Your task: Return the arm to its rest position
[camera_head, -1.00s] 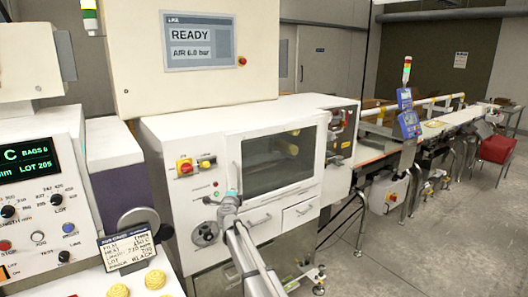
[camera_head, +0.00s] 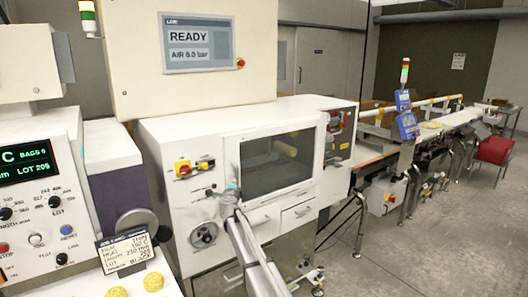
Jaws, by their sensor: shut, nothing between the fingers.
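My arm (camera_head: 247,246) rises from the bottom edge, right of the middle of the picture. It is a grey tube that ends at a joint with a teal cap (camera_head: 232,187). The joint shows in front of the white machine cabinet (camera_head: 215,132), near the lower left corner of its dark window (camera_head: 278,160). I cannot tell how far it stands from the cabinet. My gripper and its fingers do not show, and nothing held by them shows.
A control panel (camera_head: 32,215) and a job card (camera_head: 124,252) stand at the left, with round yellow pieces (camera_head: 153,281) below. A screen (camera_head: 199,42) above the cabinet reads READY. A conveyor line (camera_head: 432,138) runs back right. Grey floor (camera_head: 440,255) is open at front right.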

